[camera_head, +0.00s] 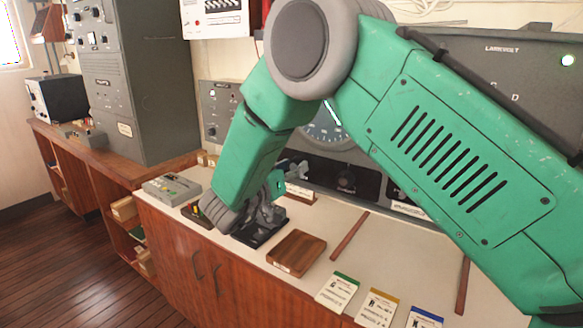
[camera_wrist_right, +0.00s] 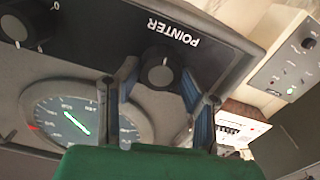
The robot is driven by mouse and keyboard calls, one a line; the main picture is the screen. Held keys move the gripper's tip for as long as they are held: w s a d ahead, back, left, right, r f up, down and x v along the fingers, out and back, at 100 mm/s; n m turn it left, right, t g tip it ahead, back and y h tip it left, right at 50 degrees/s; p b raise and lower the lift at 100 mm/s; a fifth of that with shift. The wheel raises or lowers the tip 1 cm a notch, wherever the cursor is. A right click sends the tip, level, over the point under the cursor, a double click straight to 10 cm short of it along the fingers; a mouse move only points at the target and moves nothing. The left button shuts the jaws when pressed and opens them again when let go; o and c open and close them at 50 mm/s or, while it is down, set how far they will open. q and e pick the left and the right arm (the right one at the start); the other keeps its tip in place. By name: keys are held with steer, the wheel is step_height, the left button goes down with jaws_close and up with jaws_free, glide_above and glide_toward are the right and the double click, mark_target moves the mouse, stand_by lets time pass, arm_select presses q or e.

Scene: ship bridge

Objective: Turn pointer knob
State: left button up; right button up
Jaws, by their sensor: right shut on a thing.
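The pointer knob (camera_wrist_right: 160,70) is a round black knob on a dark panel with an upside-down POINTER label (camera_wrist_right: 173,32) in the right wrist view. My right gripper (camera_wrist_right: 161,76) has one finger on each side of the knob and is shut on it. In the head view, my green right arm comes in from the right, and its gripper (camera_head: 291,174) reaches the console front. The arm and gripper hide the pointer knob there. A dial (camera_wrist_right: 65,118) with a green needle lies beside the knob; part of it (camera_head: 325,128) shows behind the arm. My left gripper is not in view.
Another black knob (camera_wrist_right: 22,22) sits at the upper left of the wrist view.

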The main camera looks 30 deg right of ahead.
steer(key=m+b, duration=0.3)
steer(key=shift+f, duration=0.15)
steer(key=shift+s+d+f+m+b, duration=0.1)
steer(key=shift+m+b, duration=4.55)
steer(key=shift+b, duration=1.4)
steer(key=shift+s+m+b, duration=0.1)
steer(key=shift+m+b, duration=4.55)
steer(key=shift+b, duration=1.35)
steer(key=o, duration=1.1)
steer(key=shift+w, duration=0.1)
